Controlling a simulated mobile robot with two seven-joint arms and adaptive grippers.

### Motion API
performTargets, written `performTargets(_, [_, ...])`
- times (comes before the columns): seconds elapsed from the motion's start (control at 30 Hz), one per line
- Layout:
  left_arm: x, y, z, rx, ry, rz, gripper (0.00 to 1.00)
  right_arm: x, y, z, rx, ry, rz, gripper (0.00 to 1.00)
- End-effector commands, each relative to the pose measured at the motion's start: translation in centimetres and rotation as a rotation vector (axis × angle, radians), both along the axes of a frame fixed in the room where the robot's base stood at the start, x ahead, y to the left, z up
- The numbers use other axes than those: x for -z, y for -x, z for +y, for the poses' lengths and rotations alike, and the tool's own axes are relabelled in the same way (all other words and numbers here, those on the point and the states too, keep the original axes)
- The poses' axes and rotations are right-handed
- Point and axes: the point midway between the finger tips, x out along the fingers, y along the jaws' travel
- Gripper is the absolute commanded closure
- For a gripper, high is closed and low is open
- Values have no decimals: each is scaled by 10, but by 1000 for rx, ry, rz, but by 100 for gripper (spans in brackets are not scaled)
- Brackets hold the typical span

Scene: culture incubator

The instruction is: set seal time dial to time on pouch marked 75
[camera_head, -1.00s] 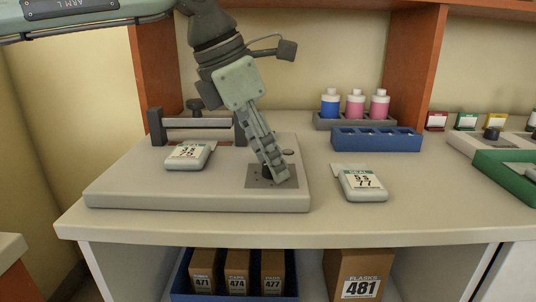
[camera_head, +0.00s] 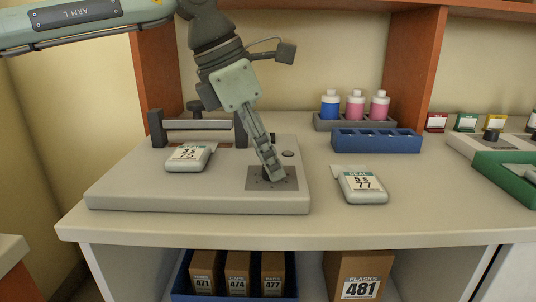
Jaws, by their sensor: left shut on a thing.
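The heat sealer (camera_head: 130,188) is a pale grey slab on the bench with a sealing bar (camera_head: 197,125) at its back. Its dial (camera_head: 266,171) sits on a dark square plate (camera_head: 287,183) at the front right and is mostly hidden by the fingers. My left gripper (camera_head: 272,172) points down and is shut on the dial. A pouch marked 75 (camera_head: 187,158) lies on the slab; its seal line seems to read 3 s. A pouch marked 77 (camera_head: 361,186), reading about 5 s, lies on the bench to the right. My right gripper is out of view.
A blue rack (camera_head: 376,139) and a grey holder with several bottles (camera_head: 355,106) stand behind. A green tray (camera_head: 505,178) is at the right. Numbered boxes (camera_head: 360,274) are below the bench. The front bench strip is clear.

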Motion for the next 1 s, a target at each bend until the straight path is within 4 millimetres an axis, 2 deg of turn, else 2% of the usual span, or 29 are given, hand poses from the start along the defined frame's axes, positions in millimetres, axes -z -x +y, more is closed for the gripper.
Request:
performTargets(0.1, [-1, -1, 0, 81, 3, 5, 100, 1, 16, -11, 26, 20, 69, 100])
performTargets(0.5, [-2, -3, -1, 454, 4, 3, 100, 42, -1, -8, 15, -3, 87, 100])
performTargets(1.0, [-2, -5, -3, 930, 3, 3, 100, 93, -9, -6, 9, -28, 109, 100])
